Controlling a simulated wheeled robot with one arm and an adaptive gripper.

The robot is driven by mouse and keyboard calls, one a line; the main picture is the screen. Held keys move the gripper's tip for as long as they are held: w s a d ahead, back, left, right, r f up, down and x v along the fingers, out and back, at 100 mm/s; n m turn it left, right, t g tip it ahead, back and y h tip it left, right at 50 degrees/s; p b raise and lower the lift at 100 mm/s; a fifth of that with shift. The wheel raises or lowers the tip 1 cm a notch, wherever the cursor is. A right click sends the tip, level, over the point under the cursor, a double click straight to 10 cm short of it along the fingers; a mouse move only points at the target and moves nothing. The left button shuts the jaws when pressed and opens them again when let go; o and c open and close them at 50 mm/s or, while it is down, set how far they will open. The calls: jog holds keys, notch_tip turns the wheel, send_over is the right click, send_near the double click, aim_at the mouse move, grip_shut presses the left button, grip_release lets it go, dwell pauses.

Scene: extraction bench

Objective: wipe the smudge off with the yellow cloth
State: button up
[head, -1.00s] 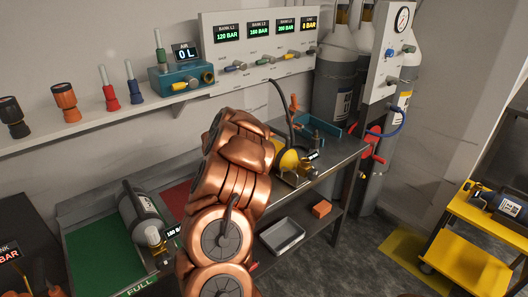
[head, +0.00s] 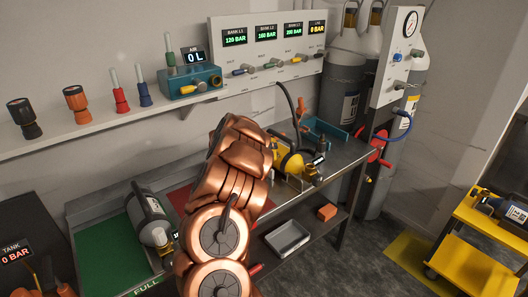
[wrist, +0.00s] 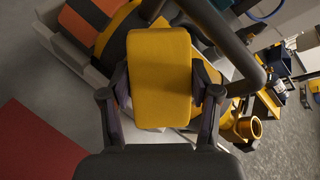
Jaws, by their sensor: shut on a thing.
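The yellow cloth (wrist: 160,75) shows in the wrist view as a flat, padded yellow block. My gripper (wrist: 162,97) is shut on it, with one dark finger at each side edge. Behind the cloth is a yellow cylinder with a dark bar across it, partly covered; the gap between cloth and cylinder cannot be judged. In the head view the yellow cylinder (head: 290,160) lies on the metal bench, and my copper arm hides my gripper and the cloth. I cannot make out a smudge in either view.
A grey cylinder (head: 150,215) lies on the green mat (head: 112,250) at the left. A red mat (wrist: 38,145) is beside the work area. A black hose (head: 288,98) rises behind the yellow cylinder.

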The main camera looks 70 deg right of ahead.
jog(key=shift+s+d+r+p, duration=0.3)
jog(key=shift+s+d+r, duration=0.15)
jog(key=shift+d+r, duration=0.35)
jog(key=shift+b, duration=0.3)
jog(key=a+f+b, duration=0.1)
jog(key=w+a+f+b, duration=0.1)
jog(key=b, duration=0.1)
jog(key=a+f+b, duration=0.1)
jog(key=shift+w+b, duration=0.3)
jog(key=shift+w, duration=0.05)
jog(key=w+a+r, duration=0.2)
jog(key=a+r, duration=0.1)
jog(key=r, duration=0.1)
jog(key=shift+a+r, duration=0.15)
jog(key=shift+a, duration=0.2)
